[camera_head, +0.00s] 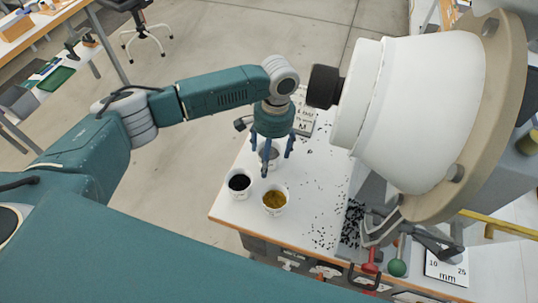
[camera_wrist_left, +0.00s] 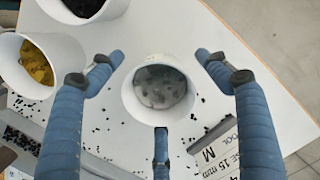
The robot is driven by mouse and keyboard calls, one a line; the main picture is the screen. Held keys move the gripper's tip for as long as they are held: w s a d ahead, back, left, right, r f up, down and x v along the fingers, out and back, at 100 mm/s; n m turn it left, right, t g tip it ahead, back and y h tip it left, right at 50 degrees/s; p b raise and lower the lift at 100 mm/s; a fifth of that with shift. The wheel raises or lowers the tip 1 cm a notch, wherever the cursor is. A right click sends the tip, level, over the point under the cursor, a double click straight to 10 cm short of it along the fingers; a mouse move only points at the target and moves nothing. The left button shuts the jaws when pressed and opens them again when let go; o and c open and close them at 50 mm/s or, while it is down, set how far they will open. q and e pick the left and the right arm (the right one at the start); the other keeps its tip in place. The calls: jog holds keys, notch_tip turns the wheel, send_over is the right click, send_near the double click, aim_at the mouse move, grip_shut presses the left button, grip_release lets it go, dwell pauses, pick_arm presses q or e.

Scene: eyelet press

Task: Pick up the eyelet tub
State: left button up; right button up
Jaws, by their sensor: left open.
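A white tub of grey eyelets (camera_head: 274,157) stands on the white bench top, partly hidden by the fingers of my left gripper (camera_head: 268,152). In the left wrist view the same tub (camera_wrist_left: 160,90) sits near the middle, upright. My left gripper (camera_wrist_left: 160,62) is open, pointing down over it, with fingers spread on both sides and a third finger at the lower edge. Whether any finger touches the tub is hard to tell. A tub with black contents (camera_head: 240,182) and one with gold contents (camera_head: 274,199) stand close by. My right gripper is not in view.
A large white-and-beige machine (camera_head: 410,110) fills the right of the head view. Small black eyelets lie scattered over the bench top (camera_head: 325,180). A sign marked M (camera_wrist_left: 215,150) stands near the tub. Red and green knobs (camera_head: 397,267) are at the bench's front.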

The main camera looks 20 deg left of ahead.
pick_arm(q)
jog(key=c, duration=1.3)
jog(key=shift+r, duration=0.15)
